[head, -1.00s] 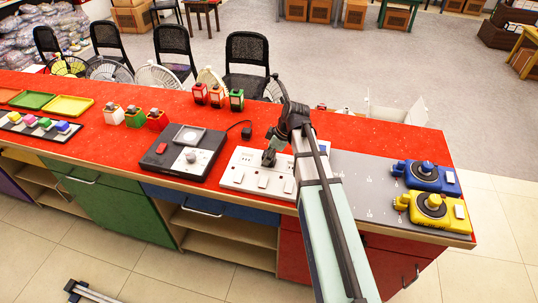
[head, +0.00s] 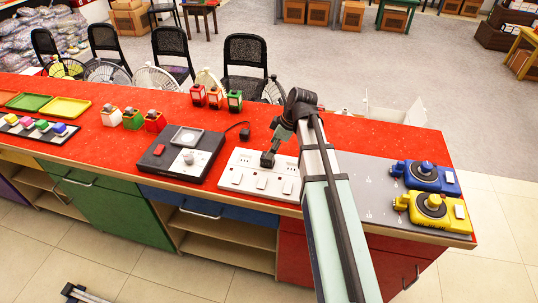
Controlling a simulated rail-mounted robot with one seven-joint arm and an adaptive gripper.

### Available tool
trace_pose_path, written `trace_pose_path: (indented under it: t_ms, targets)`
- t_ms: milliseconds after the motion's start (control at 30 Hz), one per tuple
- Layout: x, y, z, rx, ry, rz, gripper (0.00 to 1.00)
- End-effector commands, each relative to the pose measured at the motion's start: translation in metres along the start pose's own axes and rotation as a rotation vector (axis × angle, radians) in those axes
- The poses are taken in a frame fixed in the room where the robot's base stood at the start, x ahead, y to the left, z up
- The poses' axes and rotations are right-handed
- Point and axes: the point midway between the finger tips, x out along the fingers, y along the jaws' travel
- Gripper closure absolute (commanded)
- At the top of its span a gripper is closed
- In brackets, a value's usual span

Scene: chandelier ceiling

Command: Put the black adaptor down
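The black adaptor (head: 267,159) sits on the white socket board (head: 237,165), near its back edge, on the red counter. My gripper (head: 278,141) is just above and to the right of the adaptor, pointing down at it. The two are very close in the picture, and I cannot tell for certain whether they touch. The fingers are small and partly hidden by my wrist, so their opening does not show. Another small black plug (head: 245,133) with a cord lies on the counter behind the board.
A black device (head: 180,152) with a dial is left of the board. Blue (head: 427,177) and yellow (head: 433,208) devices stand on a grey panel at the right. Red counter behind the board is partly clear.

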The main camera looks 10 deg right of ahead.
Motion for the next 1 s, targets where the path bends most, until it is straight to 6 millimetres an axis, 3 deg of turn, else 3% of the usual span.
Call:
trace_pose_path:
  t_ms: [200,400,1000]
  targets:
    - [-0.037,0.001,0.000,0.000,0.001,0.003,0.28]
    - [-0.059,0.001,0.000,0.001,0.001,0.001,0.28]
    - [-0.067,0.000,0.000,0.001,0.000,0.000,0.28]
